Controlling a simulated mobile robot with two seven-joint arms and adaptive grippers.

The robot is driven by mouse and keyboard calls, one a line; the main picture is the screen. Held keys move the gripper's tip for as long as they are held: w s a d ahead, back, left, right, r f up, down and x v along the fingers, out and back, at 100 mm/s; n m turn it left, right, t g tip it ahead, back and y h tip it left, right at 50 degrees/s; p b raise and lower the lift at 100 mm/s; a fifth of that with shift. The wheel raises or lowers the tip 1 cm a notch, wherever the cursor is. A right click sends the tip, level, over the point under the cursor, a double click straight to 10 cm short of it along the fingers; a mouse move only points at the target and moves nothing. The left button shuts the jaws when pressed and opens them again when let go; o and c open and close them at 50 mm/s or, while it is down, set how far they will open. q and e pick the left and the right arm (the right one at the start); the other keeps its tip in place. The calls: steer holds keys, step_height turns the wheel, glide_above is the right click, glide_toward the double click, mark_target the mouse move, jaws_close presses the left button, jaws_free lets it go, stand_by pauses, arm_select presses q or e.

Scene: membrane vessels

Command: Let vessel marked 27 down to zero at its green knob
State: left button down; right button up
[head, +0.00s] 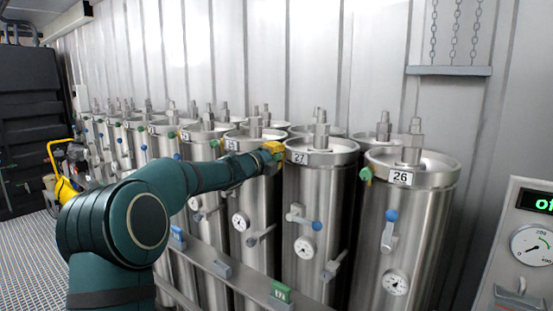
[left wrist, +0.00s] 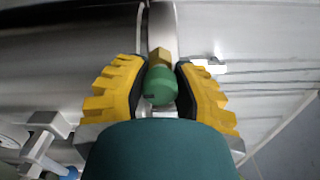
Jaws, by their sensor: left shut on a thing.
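The vessel marked 27 (head: 322,200) is an upright steel cylinder right of centre in the head view, with its number plate on the upper rim. My left gripper (head: 277,151), with yellow fingers, is at the upper left side of this vessel. In the left wrist view, the gripper (left wrist: 161,82) is shut on a green knob (left wrist: 160,86) with a brass fitting behind it. The gripper hides the knob in the head view. The vessel's round gauge (head: 304,248) is too small to read. My right gripper is out of view.
The vessel marked 26 (head: 400,230) stands close on the right, with its own green knob (head: 366,175). More vessels stand in a row to the left. Valves with blue handles (head: 317,225) stick out in front. A panel with a gauge (head: 533,245) is at the far right.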

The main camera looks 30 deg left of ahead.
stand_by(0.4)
arm_select(q)
steer(key=c, duration=0.7)
jaws_free()
steer(key=s, duration=0.8)
steer(key=s+a, duration=0.1)
steer(key=s, duration=0.3)
